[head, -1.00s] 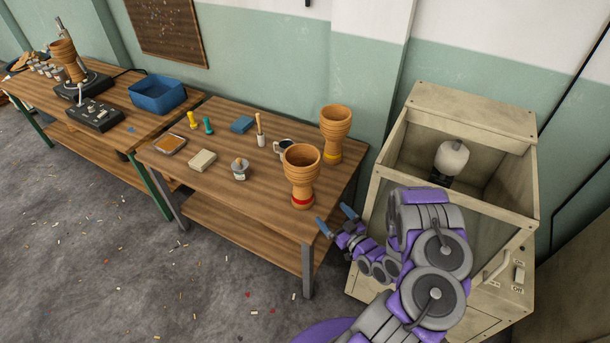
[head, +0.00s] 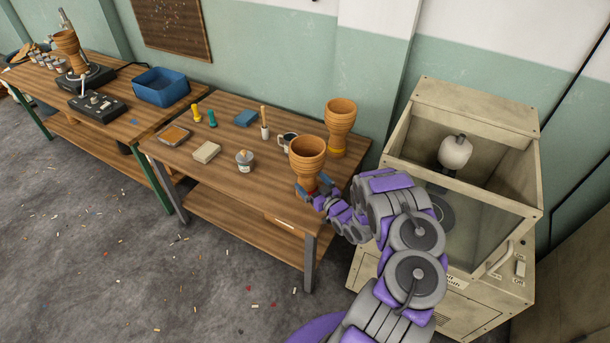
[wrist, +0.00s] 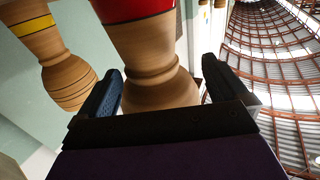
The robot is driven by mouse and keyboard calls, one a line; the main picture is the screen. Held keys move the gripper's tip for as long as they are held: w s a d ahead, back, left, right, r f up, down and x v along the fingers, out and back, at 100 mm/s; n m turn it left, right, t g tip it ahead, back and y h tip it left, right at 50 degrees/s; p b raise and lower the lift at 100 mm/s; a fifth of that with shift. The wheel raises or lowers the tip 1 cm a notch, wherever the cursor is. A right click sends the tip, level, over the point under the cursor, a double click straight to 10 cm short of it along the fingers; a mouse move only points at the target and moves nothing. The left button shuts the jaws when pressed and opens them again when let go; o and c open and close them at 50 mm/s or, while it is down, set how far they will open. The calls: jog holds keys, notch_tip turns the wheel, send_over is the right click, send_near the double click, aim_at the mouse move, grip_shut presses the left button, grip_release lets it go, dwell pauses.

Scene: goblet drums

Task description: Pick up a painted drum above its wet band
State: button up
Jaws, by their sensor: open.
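The near wooden goblet drum (head: 307,158) stands upright at the table's front right. Its red band (wrist: 130,8) is low on its foot and mostly hidden by my gripper in the head view. My gripper (head: 312,187) is open at the drum's lower part. The wrist view, which looks upside down, has one finger on each side of the drum's narrow waist (wrist: 152,70), above the red band, with gaps at both fingers. A second drum (head: 340,115) with a yellow band stands behind it and also shows in the wrist view (wrist: 62,70).
A beige booth (head: 460,190) stands close at right. Left of the near drum, some tabletop is clear.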

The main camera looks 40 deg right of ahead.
aim_at(312, 179)
jog(key=w+d, duration=0.1)
jog(key=w, duration=0.1)
jog(key=w+d, duration=0.1)
jog(key=shift+w+d+f, duration=0.1)
jog(key=shift+d+f, duration=0.2)
jog(key=shift+a, duration=0.4)
jog(key=shift+a+r, duration=0.25)
jog(key=shift+a, duration=0.25)
jog(key=shift+c, duration=1.3)
jog(key=shift+d, duration=0.15)
jog(key=c, duration=0.3)
jog(key=shift+d+f, duration=0.2)
jog(key=shift+d, duration=0.4)
jog(key=c, duration=0.5)
jog(key=shift+a, duration=0.25)
jog(key=shift+c, duration=1.4)
jog(key=shift+a+r, duration=0.2)
jog(key=shift+a, duration=0.1)
jog(key=shift+c, duration=0.7)
jog(key=shift+d, duration=0.1)
